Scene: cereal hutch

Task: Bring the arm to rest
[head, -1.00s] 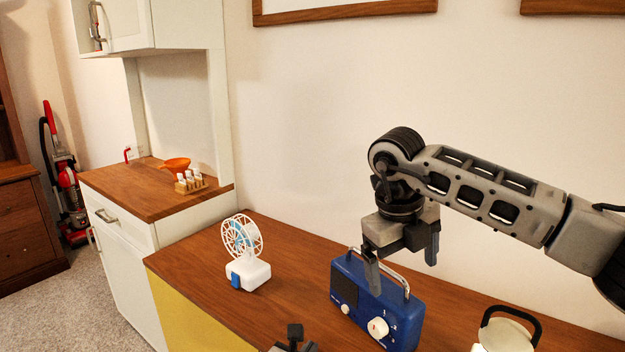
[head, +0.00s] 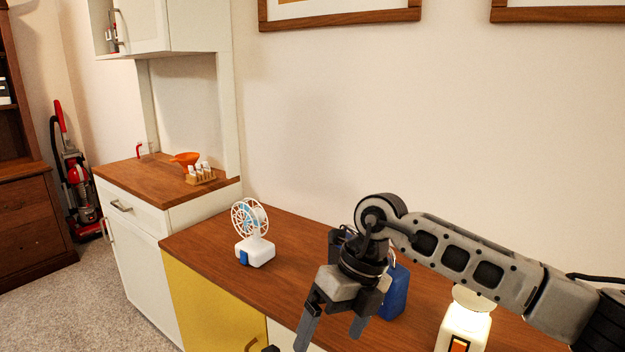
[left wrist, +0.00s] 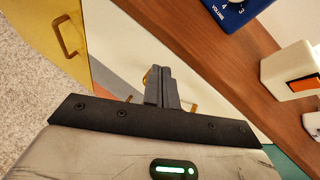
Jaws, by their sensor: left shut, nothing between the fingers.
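My left gripper (left wrist: 160,78) is shut and empty in the left wrist view, its two dark fingers together in front of the cabinet fronts. In the head view, only a small dark piece at the bottom edge may belong to it. My right arm reaches in from the right in the head view. Its gripper (head: 332,328) points down with its fingers apart and nothing between them, at the counter's front edge. It hides part of the blue radio (head: 397,292), which stands on the wooden counter (head: 300,245).
A white fan (head: 254,236) stands left on the counter. A white item with an orange-and-black panel (head: 465,325) stands at the right, below my right arm. A white hutch (head: 150,260) holds an orange funnel (head: 186,159) and a small rack (head: 201,175). A red vacuum (head: 80,185) stands far left.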

